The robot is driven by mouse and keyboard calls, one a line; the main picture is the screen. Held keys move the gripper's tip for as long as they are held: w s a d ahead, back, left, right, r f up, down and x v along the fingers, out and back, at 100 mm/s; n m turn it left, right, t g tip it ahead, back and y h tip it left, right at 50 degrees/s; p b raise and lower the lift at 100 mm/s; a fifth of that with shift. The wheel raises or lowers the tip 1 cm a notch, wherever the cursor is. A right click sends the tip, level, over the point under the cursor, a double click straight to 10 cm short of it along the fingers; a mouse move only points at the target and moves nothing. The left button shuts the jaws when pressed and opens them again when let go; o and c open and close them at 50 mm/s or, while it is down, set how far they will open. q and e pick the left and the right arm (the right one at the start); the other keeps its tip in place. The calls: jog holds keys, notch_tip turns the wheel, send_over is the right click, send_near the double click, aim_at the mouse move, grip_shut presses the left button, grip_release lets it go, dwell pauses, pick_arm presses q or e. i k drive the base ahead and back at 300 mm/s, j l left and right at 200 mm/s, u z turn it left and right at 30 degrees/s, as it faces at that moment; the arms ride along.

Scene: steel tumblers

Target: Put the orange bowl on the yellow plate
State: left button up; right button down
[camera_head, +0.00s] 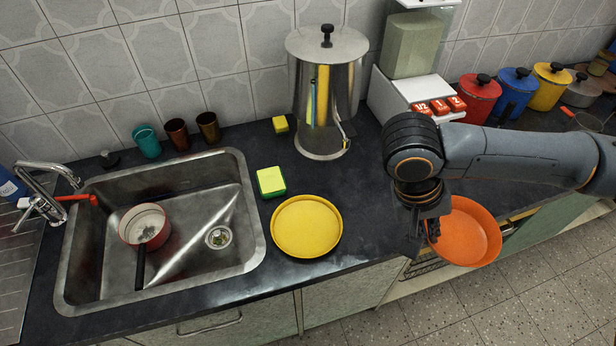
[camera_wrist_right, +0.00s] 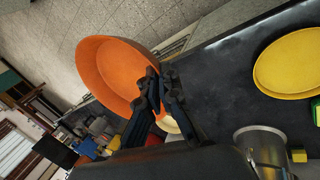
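The orange bowl (camera_head: 472,234) is at the right of the head view, at the counter's front edge and partly over the floor in the picture. My right gripper (camera_head: 431,228) is at the bowl's left rim, its fingers closed on it. In the right wrist view the fingertips (camera_wrist_right: 158,86) pinch the rim of the bowl (camera_wrist_right: 115,70). The bowl appears held above the counter. The yellow plate (camera_head: 306,226) lies flat and empty on the dark counter, left of the bowl; it also shows in the wrist view (camera_wrist_right: 290,62). My left gripper is not in view.
A steel sink (camera_head: 185,170) with a red pan (camera_head: 143,226) is left of the plate. A green-yellow sponge (camera_head: 271,181) lies behind the plate. A tall steel container (camera_head: 325,95) stands farther back. Dark counter between plate and gripper is clear.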

aim_at(306, 228)
jog(key=u, duration=1.4)
jog(key=k+l+u, duration=0.45)
jog(key=l, duration=0.15)
jog(key=k+l+u, duration=0.45)
